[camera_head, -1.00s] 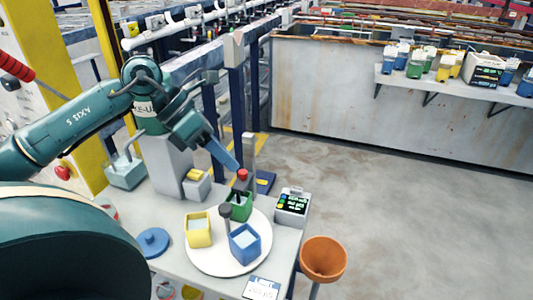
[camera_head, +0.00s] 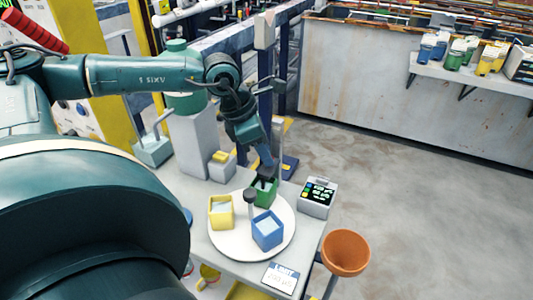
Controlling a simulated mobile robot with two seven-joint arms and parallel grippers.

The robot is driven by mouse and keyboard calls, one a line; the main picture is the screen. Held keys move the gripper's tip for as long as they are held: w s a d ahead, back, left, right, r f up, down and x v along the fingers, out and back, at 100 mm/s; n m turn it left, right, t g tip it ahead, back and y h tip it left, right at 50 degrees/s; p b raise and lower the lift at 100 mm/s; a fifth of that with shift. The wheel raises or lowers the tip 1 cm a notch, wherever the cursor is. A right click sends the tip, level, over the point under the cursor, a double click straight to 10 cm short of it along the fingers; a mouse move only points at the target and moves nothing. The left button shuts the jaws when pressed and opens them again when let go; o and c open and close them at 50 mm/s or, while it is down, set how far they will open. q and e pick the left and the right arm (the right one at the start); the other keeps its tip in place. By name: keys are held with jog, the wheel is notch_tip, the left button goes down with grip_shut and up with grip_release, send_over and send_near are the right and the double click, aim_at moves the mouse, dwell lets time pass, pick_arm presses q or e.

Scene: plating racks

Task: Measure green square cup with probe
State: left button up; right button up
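The green square cup (camera_head: 264,193) stands at the back of a round white plate (camera_head: 230,245) on the grey table. My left gripper (camera_head: 266,172) points down right over the cup. A dark piece shows at the cup's mouth below the fingers; I cannot tell whether it is the probe or whether the fingers hold it. A meter with a dark lit display (camera_head: 318,194) stands right of the plate. A dark-topped grey rod (camera_head: 250,199) rises between the yellow and blue cups. My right gripper is not in view.
A yellow square cup (camera_head: 221,214) and a blue square cup (camera_head: 267,232) share the plate. An orange bowl-shaped funnel (camera_head: 346,252) stands off the table's right edge. A label card (camera_head: 281,278) lies at the front edge.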

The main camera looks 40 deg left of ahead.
pick_arm(q)
jog(key=shift+x, duration=0.75)
grip_shut()
